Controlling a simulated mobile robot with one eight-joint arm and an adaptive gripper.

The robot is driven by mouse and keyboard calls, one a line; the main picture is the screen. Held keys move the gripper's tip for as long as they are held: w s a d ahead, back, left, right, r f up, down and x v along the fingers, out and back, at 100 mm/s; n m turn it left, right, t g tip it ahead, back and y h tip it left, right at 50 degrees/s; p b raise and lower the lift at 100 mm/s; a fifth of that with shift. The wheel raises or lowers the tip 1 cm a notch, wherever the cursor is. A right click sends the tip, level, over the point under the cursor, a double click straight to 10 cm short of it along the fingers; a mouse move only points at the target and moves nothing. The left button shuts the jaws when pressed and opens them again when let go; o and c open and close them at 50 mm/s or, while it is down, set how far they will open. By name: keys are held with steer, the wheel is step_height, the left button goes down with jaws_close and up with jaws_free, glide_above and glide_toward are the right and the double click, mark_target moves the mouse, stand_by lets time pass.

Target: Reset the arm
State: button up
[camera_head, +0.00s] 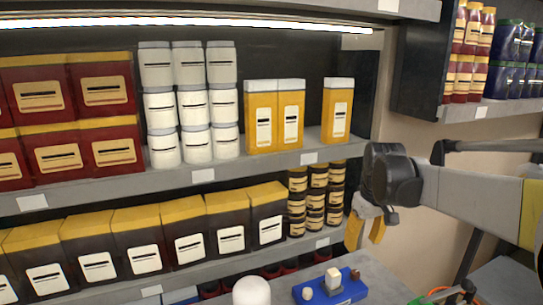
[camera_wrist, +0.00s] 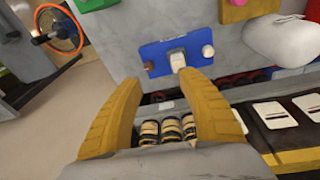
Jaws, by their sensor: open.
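My gripper (camera_head: 366,232) is at the end of my arm, which reaches in from the right in the head view. Its two yellow fingers point down, in front of the lower shelf's right end. The wrist view also shows my gripper (camera_wrist: 185,78), with the fingers apart and nothing between them. Past the fingertips lies a blue block (camera_wrist: 166,64) with a pale square piece and small knobs. The blue block (camera_head: 331,289) also shows in the head view, on a grey surface at the bottom. The gripper is apart from it.
Shelves hold white containers (camera_head: 190,103), yellow-and-white boxes (camera_head: 275,118) and small dark jars (camera_head: 315,200) close beside the gripper. A white rounded object (camera_head: 251,291) stands left of the blue block. An orange ring (camera_wrist: 62,32) is at upper left in the wrist view. Floor at left there looks clear.

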steer(key=s+a+f+m+t, duration=0.1)
steer(key=s+a+t, duration=0.1)
steer(key=s, duration=1)
steer(key=s+a+f+m+t, duration=0.1)
steer(key=s+a+m+t, duration=0.1)
steer(key=s, duration=1)
steer(key=shift+a+t, duration=0.6)
steer(key=shift+a, duration=0.1)
steer(key=shift+w, duration=0.1)
